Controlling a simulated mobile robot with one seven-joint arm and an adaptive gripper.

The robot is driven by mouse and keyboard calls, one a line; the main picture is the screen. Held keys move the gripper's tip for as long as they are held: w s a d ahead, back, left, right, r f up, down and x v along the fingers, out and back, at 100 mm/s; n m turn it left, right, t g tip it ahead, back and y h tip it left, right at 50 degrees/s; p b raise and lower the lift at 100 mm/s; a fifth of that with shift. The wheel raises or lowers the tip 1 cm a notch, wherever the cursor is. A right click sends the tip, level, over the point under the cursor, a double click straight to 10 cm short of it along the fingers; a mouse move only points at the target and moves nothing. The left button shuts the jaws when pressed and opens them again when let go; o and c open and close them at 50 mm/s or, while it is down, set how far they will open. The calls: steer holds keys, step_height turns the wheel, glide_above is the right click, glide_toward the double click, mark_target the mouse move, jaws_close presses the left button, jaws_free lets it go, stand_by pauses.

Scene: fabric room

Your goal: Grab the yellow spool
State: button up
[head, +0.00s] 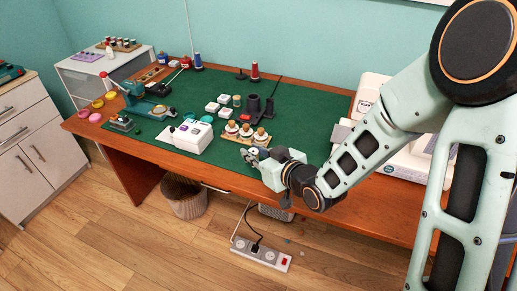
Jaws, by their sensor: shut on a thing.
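My gripper (251,155) is over the front edge of the green mat, just in front of a small wooden rack. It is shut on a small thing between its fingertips. The fingers mostly hide this thing, and I cannot make out its colour or shape. No spool stands out clearly as yellow. Three pale spools with brown tops (246,131) stand in the rack. A small yellowish-green spool-like piece (237,100) stands farther back on the mat.
The green mat (300,110) covers the brown table. A dark holder (253,108) stands behind the rack. A white box (190,136) and a teal machine (140,100) are to the left. A white machine (405,155) is at the right, behind my arm. A power strip (262,254) lies on the floor.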

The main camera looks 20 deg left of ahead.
steer(key=s+p, duration=0.1)
steer(key=s+r+p, duration=0.2)
steer(key=s, duration=0.1)
steer(key=shift+a, duration=0.2)
steer(key=s+p, duration=0.2)
steer(key=p, duration=0.2)
steer(key=s+r+p, duration=0.1)
steer(key=s+p, duration=0.1)
steer(key=p, duration=0.3)
steer(key=shift+d, duration=0.1)
